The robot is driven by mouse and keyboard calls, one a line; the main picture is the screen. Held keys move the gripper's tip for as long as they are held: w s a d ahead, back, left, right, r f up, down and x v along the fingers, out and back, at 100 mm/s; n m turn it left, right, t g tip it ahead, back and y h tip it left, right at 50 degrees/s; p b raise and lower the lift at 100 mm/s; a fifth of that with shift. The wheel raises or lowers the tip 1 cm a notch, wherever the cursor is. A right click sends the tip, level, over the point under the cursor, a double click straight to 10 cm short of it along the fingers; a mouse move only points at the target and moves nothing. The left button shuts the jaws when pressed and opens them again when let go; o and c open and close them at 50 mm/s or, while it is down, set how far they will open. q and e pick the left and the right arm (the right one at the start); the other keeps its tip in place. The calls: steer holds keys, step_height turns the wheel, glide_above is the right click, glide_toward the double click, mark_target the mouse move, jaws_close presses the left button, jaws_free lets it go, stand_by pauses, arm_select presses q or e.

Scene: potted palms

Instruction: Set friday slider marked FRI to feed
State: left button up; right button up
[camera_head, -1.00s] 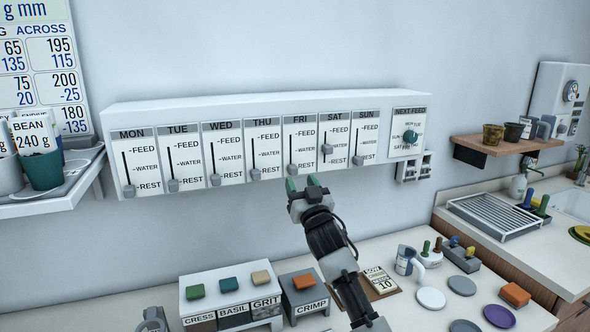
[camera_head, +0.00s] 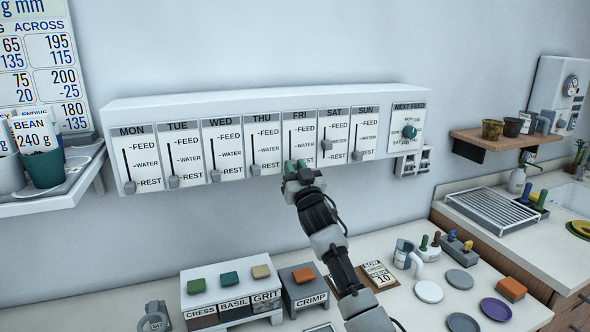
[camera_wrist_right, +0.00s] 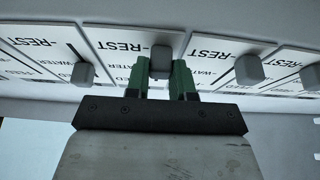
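The FRI slider sits in the FRI column (camera_head: 299,128) of the white wall panel; its grey knob is hidden behind my right gripper in the head view. The wrist view shows the FRI knob (camera_wrist_right: 161,59) at the REST end of its track. My right gripper (camera_head: 296,166) has its green fingers on both sides of this knob and close against it; it also shows in the wrist view (camera_wrist_right: 160,78). The fingers look closed on the knob. My left gripper is not in view.
The THU knob (camera_head: 255,170) is at REST beside it and the SAT knob (camera_head: 326,145) is near WATER. The NEXT FEED dial (camera_head: 409,131) is farther right. Labelled boxes (camera_head: 232,312) and a grey CRIMP box (camera_head: 303,292) stand on the counter below.

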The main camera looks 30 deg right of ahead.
step_height(320, 180, up, 9)
steer(key=p, duration=0.6)
steer(key=shift+r, duration=0.15)
jaws_close()
steer(key=shift+r, duration=0.15)
steer(key=o, duration=0.7)
jaws_free()
steer(key=shift+o, duration=0.8)
